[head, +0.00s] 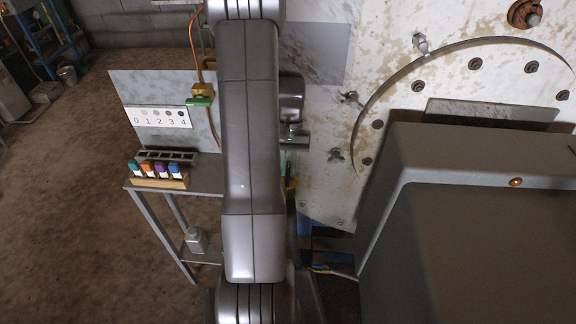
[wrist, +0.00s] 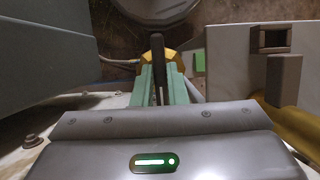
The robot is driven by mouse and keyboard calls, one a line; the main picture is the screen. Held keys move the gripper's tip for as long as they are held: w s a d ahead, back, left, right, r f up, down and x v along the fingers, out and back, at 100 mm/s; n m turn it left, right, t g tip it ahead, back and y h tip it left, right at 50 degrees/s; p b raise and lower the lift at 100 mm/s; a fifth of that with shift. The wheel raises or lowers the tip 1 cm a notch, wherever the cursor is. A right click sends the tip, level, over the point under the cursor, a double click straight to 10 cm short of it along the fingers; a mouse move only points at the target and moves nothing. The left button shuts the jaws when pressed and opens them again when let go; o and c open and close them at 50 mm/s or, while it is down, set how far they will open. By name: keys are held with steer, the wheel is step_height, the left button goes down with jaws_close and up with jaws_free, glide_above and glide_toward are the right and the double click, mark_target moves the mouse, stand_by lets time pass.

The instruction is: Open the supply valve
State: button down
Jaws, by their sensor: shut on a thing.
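In the wrist view, my gripper (wrist: 160,75) has its pale green fingers closed on a dark, narrow lever (wrist: 157,48). The lever stands at a yellow body (wrist: 176,66), which looks like the supply valve and is partly hidden behind the fingers. In the head view, my arm covers most of this spot. How far the lever is turned cannot be told.
A stained pale panel (head: 325,190) with bolts and a big grey housing (head: 470,240) stand at the right. At the left, a small metal table (head: 205,188) holds several coloured-cap vials (head: 160,170) before a 0–4 scale card (head: 162,118). Open floor lies further left.

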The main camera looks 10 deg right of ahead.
mark_target(289, 169)
stand_by(0.4)
steer(key=c, duration=1.5)
jaws_free()
steer(key=shift+o, duration=0.2)
step_height(289, 169, up, 10)
steer(key=shift+b, duration=0.3)
